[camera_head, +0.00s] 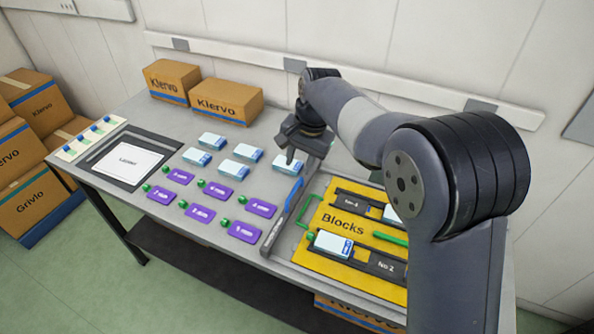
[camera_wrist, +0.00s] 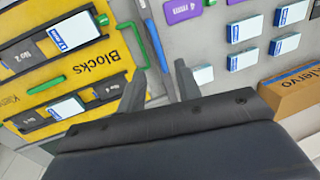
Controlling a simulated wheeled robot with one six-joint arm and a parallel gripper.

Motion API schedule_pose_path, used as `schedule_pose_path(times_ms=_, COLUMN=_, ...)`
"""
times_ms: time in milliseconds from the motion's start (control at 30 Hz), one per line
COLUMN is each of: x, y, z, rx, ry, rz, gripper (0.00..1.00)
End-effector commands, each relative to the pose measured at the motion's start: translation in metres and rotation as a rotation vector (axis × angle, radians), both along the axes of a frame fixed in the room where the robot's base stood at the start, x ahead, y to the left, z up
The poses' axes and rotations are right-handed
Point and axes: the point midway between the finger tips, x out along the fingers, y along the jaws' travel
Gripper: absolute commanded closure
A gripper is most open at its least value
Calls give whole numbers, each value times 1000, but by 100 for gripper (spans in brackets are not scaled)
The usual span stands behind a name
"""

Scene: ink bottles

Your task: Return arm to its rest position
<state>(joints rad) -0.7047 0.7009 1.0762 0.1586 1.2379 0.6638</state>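My gripper (camera_head: 292,150) hangs at the end of my arm above the middle of the grey table (camera_head: 150,107). Its two fingers stand apart with nothing between them in the wrist view (camera_wrist: 161,72); grey surface shows through the gap. It is close over the white-and-blue boxes, such as the rightmost one (camera_head: 287,163), and to the left of the yellow Blocks board (camera_head: 345,222). My arm is bent and reaches out over the table's right side, hiding part of the board.
White-and-blue boxes stand near several purple labels (camera_head: 202,213). A box (camera_head: 333,243) sits on the Blocks board. A blue-edged bar (camera_head: 288,210) lies beside the board. Cartons (camera_head: 227,100) stand at the back; more are stacked at left (camera_head: 35,95).

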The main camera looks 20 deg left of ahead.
Motion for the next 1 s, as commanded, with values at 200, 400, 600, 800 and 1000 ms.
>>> schedule_pose_path(times_ms=200, x=0, y=-1, z=3, rx=0, ry=0, rz=0, gripper=67)
schedule_pose_path(times_ms=400, x=0, y=0, z=1, rx=-1, ry=1, rz=0, gripper=67)
schedule_pose_path(times_ms=600, x=0, y=3, z=-18, rx=-4, ry=5, rz=0, gripper=67)
schedule_pose_path(times_ms=800, x=0, y=10, z=-55, rx=-4, ry=5, rz=0, gripper=67)
schedule_pose_path(times_ms=1000, x=0, y=16, z=-88, rx=-4, ry=4, rz=0, gripper=67)
